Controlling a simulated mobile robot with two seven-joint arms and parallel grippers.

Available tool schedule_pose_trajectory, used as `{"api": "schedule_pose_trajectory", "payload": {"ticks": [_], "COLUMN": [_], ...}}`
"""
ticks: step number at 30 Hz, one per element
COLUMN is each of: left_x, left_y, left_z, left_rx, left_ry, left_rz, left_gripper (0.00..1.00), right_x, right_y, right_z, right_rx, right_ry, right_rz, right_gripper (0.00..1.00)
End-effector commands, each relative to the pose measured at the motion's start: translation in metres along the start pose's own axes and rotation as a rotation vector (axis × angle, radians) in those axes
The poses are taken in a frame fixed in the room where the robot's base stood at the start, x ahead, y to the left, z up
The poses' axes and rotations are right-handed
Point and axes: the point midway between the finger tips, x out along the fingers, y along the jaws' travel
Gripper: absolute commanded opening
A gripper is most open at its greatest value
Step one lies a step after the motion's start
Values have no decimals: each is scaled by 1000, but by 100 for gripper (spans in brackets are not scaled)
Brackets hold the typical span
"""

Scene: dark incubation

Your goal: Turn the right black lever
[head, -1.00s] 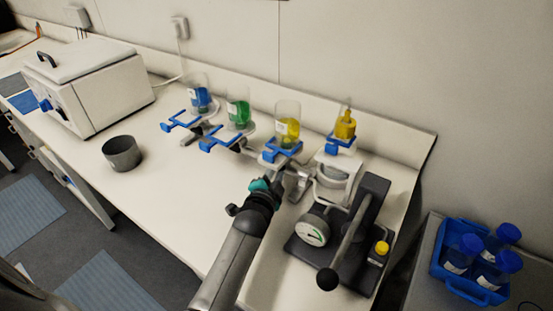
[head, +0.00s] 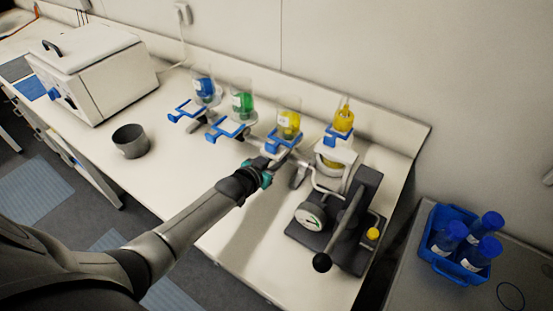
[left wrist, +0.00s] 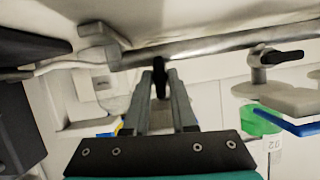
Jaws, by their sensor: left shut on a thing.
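My left gripper (head: 274,163) is at the metal pipe (left wrist: 215,44) in front of the yellow-liquid cup (head: 288,124), the rightmost of three cups in a row. In the left wrist view its two fingers (left wrist: 160,92) are shut on a small black lever (left wrist: 159,76) below the pipe. In the head view this lever is hidden by the gripper. Another black lever (left wrist: 282,57) sits on the pipe further right in the wrist view, near the green cup (left wrist: 262,122). My right gripper is not in view.
A black pump stand (head: 335,240) with a gauge and a long ball-ended handle stands right of my gripper. A yellow bottle (head: 344,118) is behind it. A grey beaker (head: 131,141) and a white bath unit (head: 95,75) are to the left. A blue crate (head: 437,258) holds blue-capped bottles.

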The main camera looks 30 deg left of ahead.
Motion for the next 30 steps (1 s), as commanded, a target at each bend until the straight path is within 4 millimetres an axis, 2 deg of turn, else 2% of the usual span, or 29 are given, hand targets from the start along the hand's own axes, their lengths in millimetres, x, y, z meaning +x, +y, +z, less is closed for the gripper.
{"api": "schedule_pose_trajectory", "payload": {"ticks": [9,23,24,30], "left_x": [0,0,0,0], "left_y": [-2,-1,-1,0], "left_z": [0,0,0,0], "left_rx": [-88,-102,-102,-101], "left_ry": [0,0,0,0], "left_rz": [35,41,41,41], "left_gripper": [0,0,26,46], "right_x": [3,3,3,3], "right_y": [1,1,1,1], "right_z": [1,1,1,1], "right_rx": [-1,0,0,0], "right_ry": [-1,-2,-2,-2], "right_rz": [1,1,1,2], "right_gripper": [0,0,0,0]}}
